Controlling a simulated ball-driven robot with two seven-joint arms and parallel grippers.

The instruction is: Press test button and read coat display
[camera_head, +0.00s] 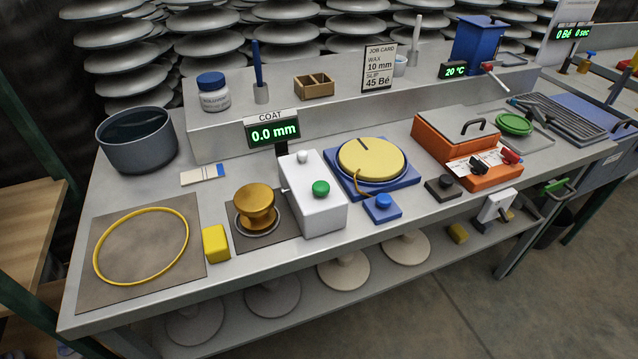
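The coat display (273,132) stands on a dark post behind the white box, under a "COAT" label, and reads 0.0 mm in green digits. The white box (313,205) has a green button (321,188) on top and a small white knob (302,157) near its back. A thin pin sticks out of its left side. A gold spool-shaped piece (256,206) stands upright on a dark mat just left of the box. A blue button (383,201) on a blue base sits right of the box. No button carries a readable test label. Neither gripper is in view.
A grey pot (137,140), a yellow ring (141,246) on a mat and a yellow block (216,243) are on the left. A yellow disc (371,158) on a blue base and an orange case (466,150) are on the right. A raised shelf (330,107) runs behind.

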